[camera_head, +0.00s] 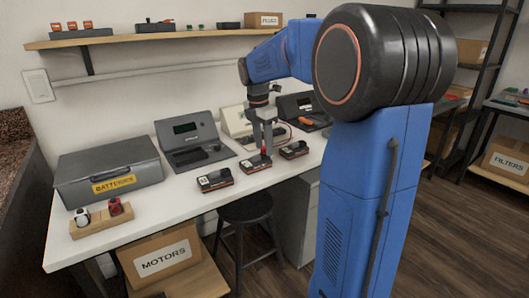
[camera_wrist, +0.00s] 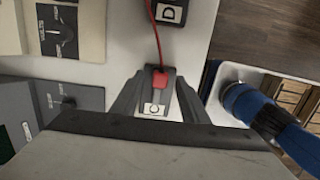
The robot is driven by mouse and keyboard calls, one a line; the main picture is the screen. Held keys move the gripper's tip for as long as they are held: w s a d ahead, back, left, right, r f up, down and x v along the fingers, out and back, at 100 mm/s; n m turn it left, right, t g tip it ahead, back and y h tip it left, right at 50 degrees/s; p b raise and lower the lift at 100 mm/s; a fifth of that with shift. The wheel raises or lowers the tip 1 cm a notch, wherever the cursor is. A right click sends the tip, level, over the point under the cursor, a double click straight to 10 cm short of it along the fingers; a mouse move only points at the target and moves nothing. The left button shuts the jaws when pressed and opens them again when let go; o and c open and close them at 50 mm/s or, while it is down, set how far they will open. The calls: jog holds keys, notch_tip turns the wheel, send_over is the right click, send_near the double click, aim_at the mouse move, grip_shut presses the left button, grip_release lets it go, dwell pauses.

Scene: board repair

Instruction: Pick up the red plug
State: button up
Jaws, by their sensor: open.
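The red plug (camera_wrist: 158,77) sits on a small dark module marked C (camera_wrist: 153,108), with a thin red wire running from it toward the module marked D (camera_wrist: 171,12). In the head view the red plug (camera_head: 263,151) shows as a small red spot on the middle module (camera_head: 255,166) of three on the white bench. My gripper (camera_head: 264,146) points down over that module. In the wrist view its open fingers stand on either side of the plug, with gaps visible. I cannot tell whether the fingertips are fully down at plug height.
Modules lie to the left (camera_head: 215,180) and right (camera_head: 293,150) along the bench (camera_head: 150,220). Grey (camera_head: 195,140) and beige (camera_head: 236,122) testers stand behind. A grey battery case (camera_head: 108,172) and a wooden block (camera_head: 101,221) are at the left. A stool (camera_head: 248,208) stands in front.

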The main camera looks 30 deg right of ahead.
aim_at(264, 147)
jog(key=shift+f, duration=0.3)
jog(key=shift+c, duration=0.3)
grip_shut()
jog(key=shift+r, duration=0.15)
notch_tip(264, 147, up, 10)
jog(key=shift+d, duration=0.1)
dwell(0.3)
